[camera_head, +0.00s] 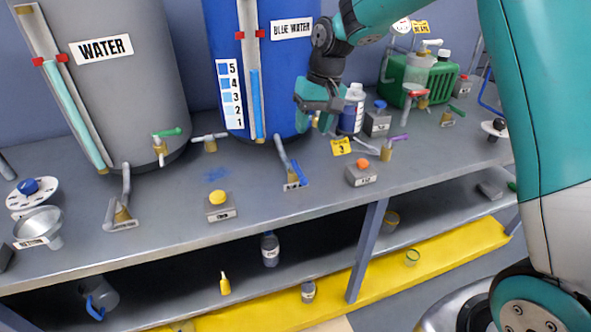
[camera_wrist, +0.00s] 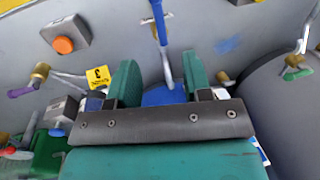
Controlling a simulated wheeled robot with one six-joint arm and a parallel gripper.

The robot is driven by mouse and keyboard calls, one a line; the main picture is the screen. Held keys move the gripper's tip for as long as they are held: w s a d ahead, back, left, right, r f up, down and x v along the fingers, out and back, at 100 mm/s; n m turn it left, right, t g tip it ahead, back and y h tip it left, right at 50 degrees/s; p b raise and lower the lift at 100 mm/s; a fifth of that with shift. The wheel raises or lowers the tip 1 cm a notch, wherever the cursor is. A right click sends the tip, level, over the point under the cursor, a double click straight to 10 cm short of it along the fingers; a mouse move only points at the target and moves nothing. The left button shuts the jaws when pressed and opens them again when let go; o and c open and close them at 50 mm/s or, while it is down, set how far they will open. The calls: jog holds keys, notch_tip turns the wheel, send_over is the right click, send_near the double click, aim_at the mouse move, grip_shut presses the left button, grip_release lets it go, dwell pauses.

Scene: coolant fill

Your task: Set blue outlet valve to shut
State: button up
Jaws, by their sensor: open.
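The blue water tank (camera_head: 225,60) stands at the back of the bench with a level tube on its front. Its outlet pipe comes down to a valve with a blue handle (camera_head: 299,173) near the bench's front edge. In the wrist view the blue handle (camera_wrist: 158,20) lies roughly in line with the grey pipe, beyond my fingers. My gripper (camera_head: 318,112) is open and empty, in front of the tank's right side, above and apart from the valve. In the wrist view its two teal fingers (camera_wrist: 160,80) are spread, with part of the blue tank between them.
A yellow "3" tag (camera_head: 341,146), an orange-button box (camera_head: 361,173) and a purple-handled valve (camera_head: 388,148) are right of the valve. A blue-and-white bottle (camera_head: 352,108) stands close behind my gripper. A yellow-button box (camera_head: 220,206) is left. The grey water tank (camera_head: 120,85) stands further left.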

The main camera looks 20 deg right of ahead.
aim_at(302, 174)
jog(key=f, duration=0.4)
jog(key=a+f, duration=0.1)
jog(key=f, duration=0.3)
jog(key=a+f+p, duration=0.1)
jog(key=f, duration=0.3)
jog(key=shift+s+f, duration=0.1)
jog(key=shift+f, duration=0.3)
jog(key=shift+a, duration=0.1)
